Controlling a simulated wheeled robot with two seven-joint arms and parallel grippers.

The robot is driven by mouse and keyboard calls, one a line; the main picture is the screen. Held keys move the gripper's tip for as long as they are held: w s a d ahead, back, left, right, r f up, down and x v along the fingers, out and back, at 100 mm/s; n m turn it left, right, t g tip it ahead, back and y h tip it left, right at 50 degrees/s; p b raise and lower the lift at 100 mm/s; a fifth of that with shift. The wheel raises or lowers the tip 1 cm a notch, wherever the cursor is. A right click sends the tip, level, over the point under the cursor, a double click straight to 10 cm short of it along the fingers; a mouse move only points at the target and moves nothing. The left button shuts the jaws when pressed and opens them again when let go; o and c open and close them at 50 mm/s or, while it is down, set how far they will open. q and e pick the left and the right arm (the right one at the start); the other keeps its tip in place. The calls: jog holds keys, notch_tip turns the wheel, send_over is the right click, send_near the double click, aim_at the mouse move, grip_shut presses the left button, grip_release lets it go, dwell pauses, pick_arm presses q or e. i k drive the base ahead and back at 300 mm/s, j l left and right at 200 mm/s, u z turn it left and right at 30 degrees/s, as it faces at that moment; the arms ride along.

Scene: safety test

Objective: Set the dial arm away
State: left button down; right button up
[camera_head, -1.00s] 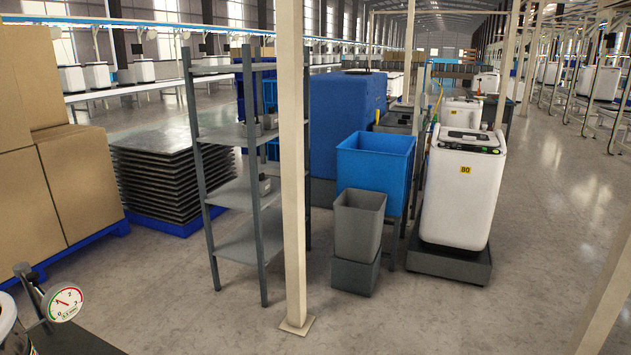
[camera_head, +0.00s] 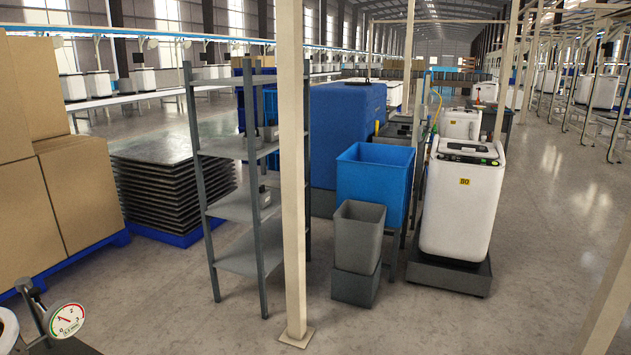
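A round white dial (camera_head: 67,320) with a red needle and red and green markings shows at the lower left edge. It sits on a jointed metal dial arm (camera_head: 35,300) with a knob at its top end, tilted up to the left. The arm rises beside a dark surface (camera_head: 62,348), and its lower part is cut off by the frame. A white rounded thing (camera_head: 6,328) shows partly at the left edge; I cannot tell what it is. Neither of my grippers is in view.
Cardboard boxes (camera_head: 78,190) on a blue pallet stand at left, beside stacked dark sheets (camera_head: 165,195). A grey shelf rack (camera_head: 235,203), a beige post (camera_head: 293,180), grey bins (camera_head: 360,235), a blue bin (camera_head: 375,180) and a white washer (camera_head: 460,205) stand ahead. Floor at right is clear.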

aim_at(66, 317)
jog(key=u, duration=1.5)
jog(key=i+j+u, duration=0.15)
jog(key=j+u, duration=0.15)
jog(key=i+j+u, duration=0.3)
jog(key=k+j, duration=0.05)
jog(key=j, duration=0.05)
